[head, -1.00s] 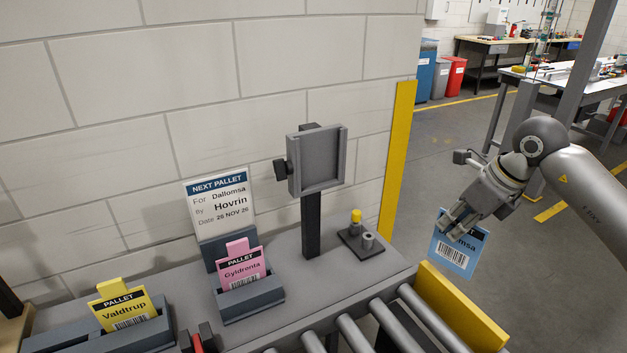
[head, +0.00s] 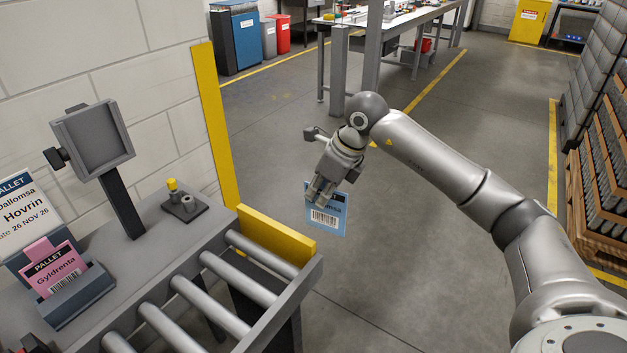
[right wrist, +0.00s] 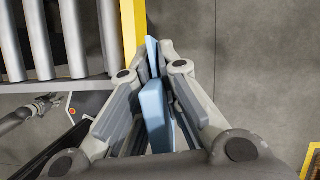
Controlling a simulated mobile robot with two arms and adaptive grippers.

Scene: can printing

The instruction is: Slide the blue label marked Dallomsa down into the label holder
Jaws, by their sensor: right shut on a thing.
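The blue Dallomsa label (head: 325,215) hangs from my right gripper (head: 322,190) in the head view, its upper part hidden by the fingers. My right gripper is shut on it, over the floor just right of the roller conveyor's end. In the right wrist view the label (right wrist: 155,110) stands edge-on between the two fingers (right wrist: 155,90). The grey label holder (head: 94,138) is an empty, shallow framed plate on a dark post, at the left of the head view, well apart from the label.
A pink Gyldrenta label (head: 54,270) stands in a grey slot block. A sign card (head: 22,212) stands behind it. A small base with a yellow-topped peg (head: 172,188) is right of the post. A yellow guard (head: 275,240) edges the rollers (head: 212,300).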

